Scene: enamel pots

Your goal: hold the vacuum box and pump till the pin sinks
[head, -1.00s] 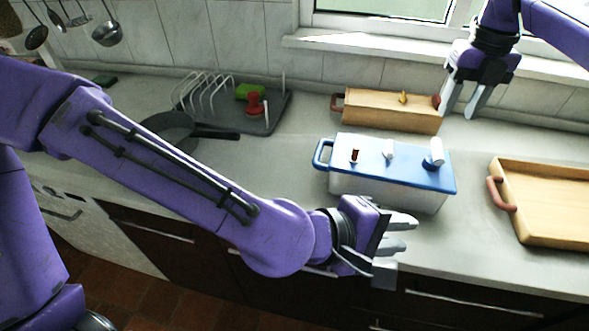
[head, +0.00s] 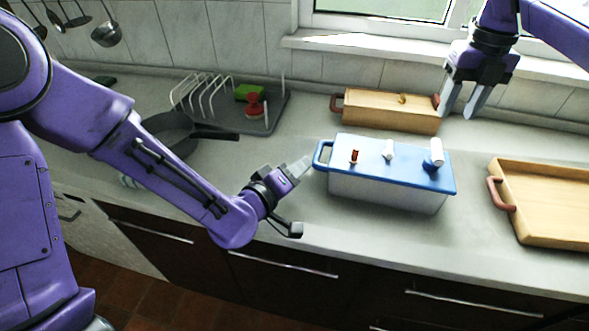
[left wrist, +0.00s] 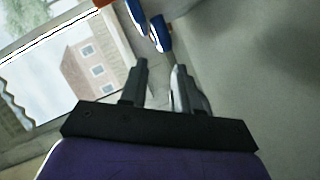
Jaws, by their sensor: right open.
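The vacuum box (head: 385,190) has a pale body and a blue lid and stands on the counter. On its lid are a small red-brown pin (head: 354,157) standing up, a small white knob (head: 388,151) and a white cylinder (head: 436,154), likely the pump. A blue loop handle (head: 320,155) sticks out at the left end. My left gripper (head: 304,166) is open just left of this handle. In the left wrist view its fingers (left wrist: 160,66) are apart, with blue handle parts (left wrist: 160,34) just beyond the tips. My right gripper (head: 461,112) is open above the counter, behind the box.
A wooden box (head: 385,112) with brown handles stands behind the vacuum box. A wooden tray (head: 545,215) lies to the right. A dark pan (head: 170,135) and a rack tray (head: 262,118) are at the left. The counter's front edge is close to my left arm.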

